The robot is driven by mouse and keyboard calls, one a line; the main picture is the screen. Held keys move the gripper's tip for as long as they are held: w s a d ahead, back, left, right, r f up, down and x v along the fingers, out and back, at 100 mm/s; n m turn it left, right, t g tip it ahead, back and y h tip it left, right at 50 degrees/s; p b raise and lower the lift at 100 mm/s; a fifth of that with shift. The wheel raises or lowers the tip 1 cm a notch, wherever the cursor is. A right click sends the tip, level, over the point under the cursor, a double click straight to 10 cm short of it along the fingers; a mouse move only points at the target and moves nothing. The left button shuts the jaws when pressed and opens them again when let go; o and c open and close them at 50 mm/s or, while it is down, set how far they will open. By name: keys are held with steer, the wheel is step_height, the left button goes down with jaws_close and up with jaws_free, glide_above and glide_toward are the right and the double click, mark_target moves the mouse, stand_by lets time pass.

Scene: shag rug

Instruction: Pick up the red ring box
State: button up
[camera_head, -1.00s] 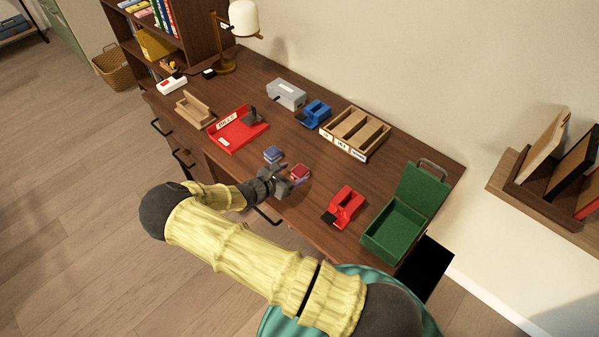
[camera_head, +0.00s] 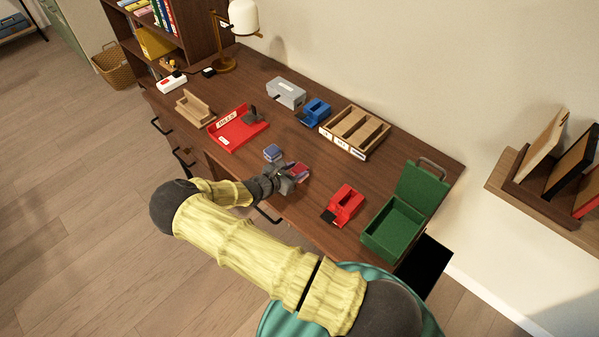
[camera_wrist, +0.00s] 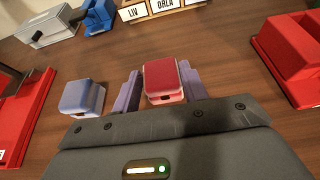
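The red ring box (camera_wrist: 161,80) is a small box with a dark red lid and a pinkish base. In the wrist view it sits between the two purple-grey fingers of my gripper (camera_wrist: 160,90), with a gap at the left finger and the right finger close beside it. In the head view the red ring box (camera_head: 301,170) is partly hidden behind my gripper (camera_head: 290,177), low at the desk's front. My gripper is open around the box. A similar blue box (camera_wrist: 82,98) stands just left of the left finger; it also shows in the head view (camera_head: 272,153).
A red tape dispenser (camera_head: 344,204) and an open green box (camera_head: 395,229) stand to the right. A red tray (camera_head: 229,139) lies to the left. A wooden compartment tray (camera_head: 342,145), a blue dispenser (camera_head: 314,111) and a grey box (camera_head: 287,92) stand behind. Bare desk separates them.

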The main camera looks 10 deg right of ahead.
step_height(320, 180, up, 28)
steer(key=b, duration=0.1)
stand_by(0.6)
stand_by(0.5)
